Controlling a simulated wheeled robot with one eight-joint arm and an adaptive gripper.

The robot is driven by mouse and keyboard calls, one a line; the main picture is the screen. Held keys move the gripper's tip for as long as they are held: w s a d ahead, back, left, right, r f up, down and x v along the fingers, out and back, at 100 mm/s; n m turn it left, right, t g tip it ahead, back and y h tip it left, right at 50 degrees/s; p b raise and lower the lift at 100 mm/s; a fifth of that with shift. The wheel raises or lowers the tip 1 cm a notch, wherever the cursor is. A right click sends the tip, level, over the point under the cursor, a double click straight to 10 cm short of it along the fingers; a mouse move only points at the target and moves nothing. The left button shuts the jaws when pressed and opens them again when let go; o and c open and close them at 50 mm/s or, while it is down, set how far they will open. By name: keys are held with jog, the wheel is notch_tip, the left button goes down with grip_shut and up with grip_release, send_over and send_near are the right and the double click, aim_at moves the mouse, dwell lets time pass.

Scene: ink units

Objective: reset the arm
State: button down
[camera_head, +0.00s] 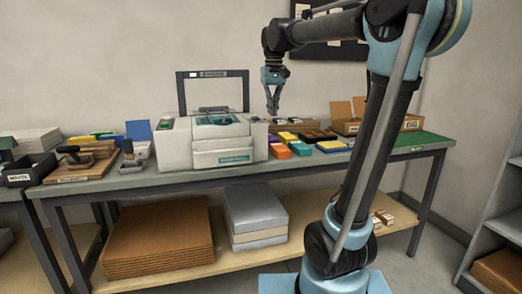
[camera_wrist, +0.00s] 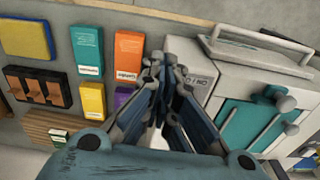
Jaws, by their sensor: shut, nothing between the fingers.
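My gripper (camera_head: 272,104) hangs from my raised arm above the table, just right of the white printer-like machine (camera_head: 205,142) and clear of the things below it. Its fingers point down and are shut with nothing between them. In the wrist view my gripper (camera_wrist: 160,75) shows its blue fingers closed together at the tips. The machine (camera_wrist: 235,75) is on the right of that view, with a teal panel. Teal, orange, yellow and purple ink boxes lie to the left of and behind the fingers; the orange box (camera_wrist: 128,55) is close beside the tips.
A lower shelf holds stacked cardboard (camera_head: 160,240) and grey boxes (camera_head: 255,212). A shelf unit (camera_head: 495,225) stands far right.

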jog(key=s+d+f, duration=0.5)
jog(key=s+f, duration=0.3)
jog(key=f, duration=0.2)
jog(key=s+d+f+m+t, duration=0.1)
jog(key=s+d+f, duration=0.4)
jog(key=s+f, duration=0.4)
jog(key=s+d+f+m, duration=0.1)
jog(key=s+d+f, duration=0.4)
jog(key=s+f, duration=0.4)
notch_tip(320, 180, down, 3)
jog(key=shift+r+t, duration=0.2)
jog(key=shift+t, duration=0.2)
jog(key=shift+w, duration=0.1)
notch_tip(320, 180, up, 42)
jog(key=m+g, duration=0.4)
jog(key=m, duration=1.1)
send_over(259, 120)
jog(key=w, duration=0.3)
jog(key=shift+w+a+r+h, duration=0.3)
jog(key=shift+w+r, duration=0.05)
jog(key=f, duration=0.4)
jog(key=s+f, duration=0.1)
jog(key=f, duration=0.4)
jog(key=s+f, duration=0.1)
jog(key=f, duration=0.4)
jog(key=shift+d, duration=0.3)
